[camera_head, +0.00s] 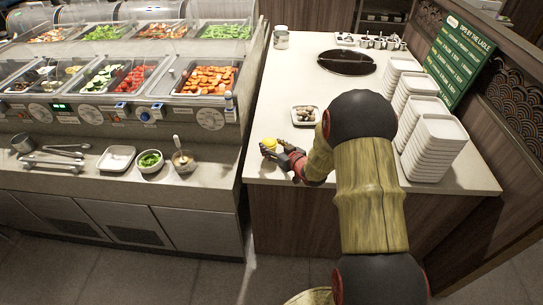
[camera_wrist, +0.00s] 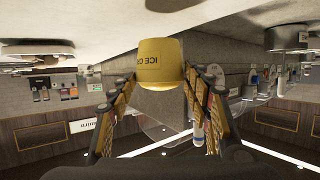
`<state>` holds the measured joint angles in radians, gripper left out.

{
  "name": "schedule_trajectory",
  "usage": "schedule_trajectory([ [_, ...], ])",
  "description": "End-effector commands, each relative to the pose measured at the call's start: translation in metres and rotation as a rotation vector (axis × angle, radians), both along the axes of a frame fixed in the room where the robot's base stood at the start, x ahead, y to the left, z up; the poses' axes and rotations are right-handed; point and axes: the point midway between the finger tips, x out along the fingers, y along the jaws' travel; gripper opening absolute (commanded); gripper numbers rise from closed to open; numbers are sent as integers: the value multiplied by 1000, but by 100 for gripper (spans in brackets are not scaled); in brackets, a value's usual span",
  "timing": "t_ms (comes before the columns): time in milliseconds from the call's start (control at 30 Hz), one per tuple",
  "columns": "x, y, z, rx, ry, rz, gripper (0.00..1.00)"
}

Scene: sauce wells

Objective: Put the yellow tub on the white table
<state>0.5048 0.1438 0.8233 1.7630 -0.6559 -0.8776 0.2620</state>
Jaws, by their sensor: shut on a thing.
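The yellow tub (camera_head: 268,143) is at the left edge of the white table (camera_head: 282,112), near its front corner. It also shows in the wrist view (camera_wrist: 158,62), with dark "ICE CR" lettering on its side. My gripper (camera_head: 273,150) is shut on the tub, with a finger on either side of it in the wrist view (camera_wrist: 161,78). The wrist view is upside down, with the pale tabletop along the top. I cannot tell whether the tub touches the tabletop.
A small dish of brown pieces (camera_head: 305,115) lies just beyond my gripper. Stacks of white plates (camera_head: 433,147) line the right side. A dark round inset (camera_head: 347,62) and a metal can (camera_head: 281,38) are farther back. The food counter (camera_head: 205,150) stands left across a gap.

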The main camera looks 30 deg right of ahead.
Motion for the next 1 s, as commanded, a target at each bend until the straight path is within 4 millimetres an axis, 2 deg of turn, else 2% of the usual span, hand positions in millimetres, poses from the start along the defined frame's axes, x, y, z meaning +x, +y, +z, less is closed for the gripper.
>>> schedule_trajectory([
  [100,-2,9,-12,1,2,2,23],
  [200,-2,7,-30,2,5,0,23],
  [300,-2,7,-39,1,2,1,23],
  [667,-2,7,-42,0,1,0,23],
  [700,-2,7,-42,0,2,0,51],
  [1000,-2,7,-41,0,1,0,68],
])
